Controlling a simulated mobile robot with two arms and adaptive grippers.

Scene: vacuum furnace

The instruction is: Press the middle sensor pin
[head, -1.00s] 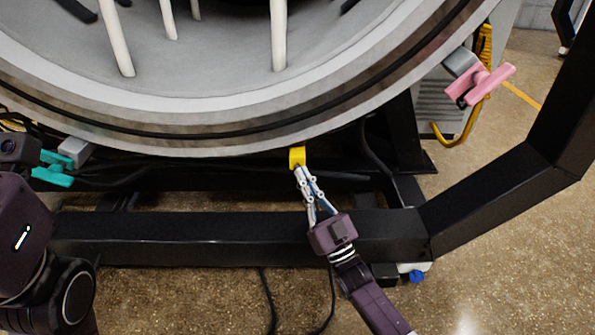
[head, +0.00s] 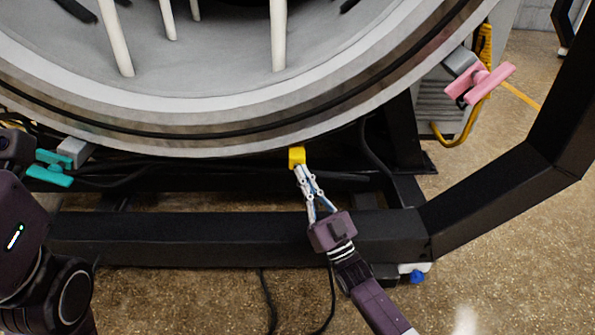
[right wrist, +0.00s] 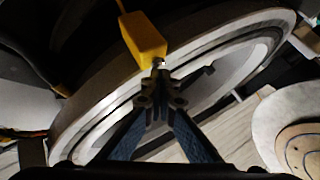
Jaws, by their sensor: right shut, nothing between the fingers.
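A yellow block-shaped sensor (head: 297,156) sits under the bottom rim of the large round furnace opening, near the middle. In the right wrist view the yellow sensor (right wrist: 143,40) has a small metal pin (right wrist: 158,62) at its lower end. My right gripper (head: 299,171) is shut and empty, with its fingertips right at the sensor's lower end. In the right wrist view its fingertips (right wrist: 160,76) are at the pin; I cannot tell whether they press it. My left arm shows at the left edge, but its fingers are out of view.
The furnace ring (head: 200,146) fills the top. A teal handle (head: 50,168) is at the left and a pink handle (head: 485,84) at the right. A black frame beam (head: 180,237) runs below. A yellow hose (head: 460,137) hangs at the right.

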